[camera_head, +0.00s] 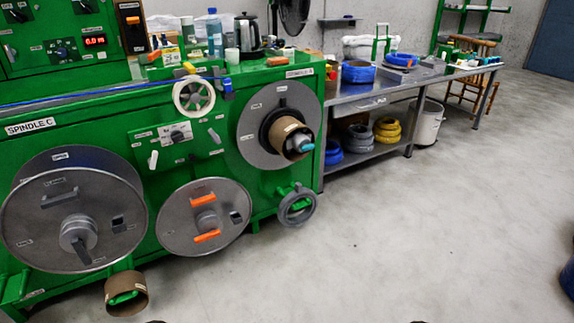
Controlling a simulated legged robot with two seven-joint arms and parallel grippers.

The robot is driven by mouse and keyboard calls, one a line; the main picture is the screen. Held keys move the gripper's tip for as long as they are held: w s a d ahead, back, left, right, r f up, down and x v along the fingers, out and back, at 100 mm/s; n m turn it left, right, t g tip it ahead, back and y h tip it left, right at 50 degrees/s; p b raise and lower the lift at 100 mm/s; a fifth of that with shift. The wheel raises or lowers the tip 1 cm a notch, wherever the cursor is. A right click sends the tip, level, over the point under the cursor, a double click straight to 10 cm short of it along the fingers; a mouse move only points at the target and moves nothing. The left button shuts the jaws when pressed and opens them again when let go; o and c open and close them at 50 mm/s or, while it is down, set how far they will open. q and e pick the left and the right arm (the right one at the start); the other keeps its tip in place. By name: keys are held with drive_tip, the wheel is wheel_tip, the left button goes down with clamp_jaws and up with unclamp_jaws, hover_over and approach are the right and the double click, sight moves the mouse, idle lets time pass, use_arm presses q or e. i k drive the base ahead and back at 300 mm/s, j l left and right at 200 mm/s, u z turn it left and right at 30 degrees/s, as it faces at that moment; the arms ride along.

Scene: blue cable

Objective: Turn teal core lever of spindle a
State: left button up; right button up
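Spindle A is at the right end of the green machine, shown by a large grey disc (262,118) on its front. A brown cardboard core (285,133) sits at its centre. The teal core lever (307,147) sticks out of the core's grey hub toward the right. Nothing touches it. Neither of my grippers shows; two small dark shapes at the bottom edge are too cut off to identify.
Spindle C's large reel (40,215) and a disc with orange handles (180,235) are on the machine's front. A grey handwheel (297,206) juts out below spindle A. A metal workbench (350,93) with cable coils stands right. The floor in front is clear.

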sight(306, 147)
drive_tip(key=i+l, duration=0.15)
drive_tip(key=i, duration=0.2)
drive_tip(key=i+l, duration=0.15)
drive_tip(key=i, duration=0.25)
drive_tip(key=i+l, duration=0.15)
drive_tip(key=i, duration=0.2)
